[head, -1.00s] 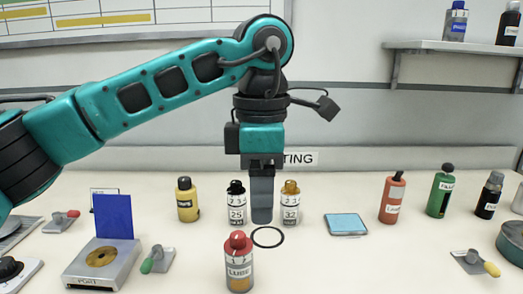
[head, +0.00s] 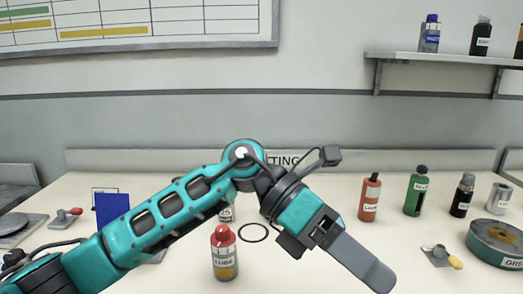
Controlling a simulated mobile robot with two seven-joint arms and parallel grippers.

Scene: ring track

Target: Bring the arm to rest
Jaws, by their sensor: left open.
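My left arm is teal and black and comes in from the lower left of the head view. It bends at a joint in the middle, and its wrist slants down to the right. My left gripper (head: 376,274) is open and empty, with its grey fingers pointing to the lower right above the front of the table. The fingers are seen nearly edge-on. My right gripper is not in view. The arm hides part of the table's middle, including most of a bottle (head: 226,214) behind it.
A red-capped LUBE bottle (head: 225,256) stands left of my wrist, with a black ring (head: 252,241) behind it. Red (head: 369,200), green (head: 416,194) and black (head: 462,198) bottles stand back right. A round tin (head: 497,243) and a yellow-handled tool (head: 440,257) lie right of the gripper.

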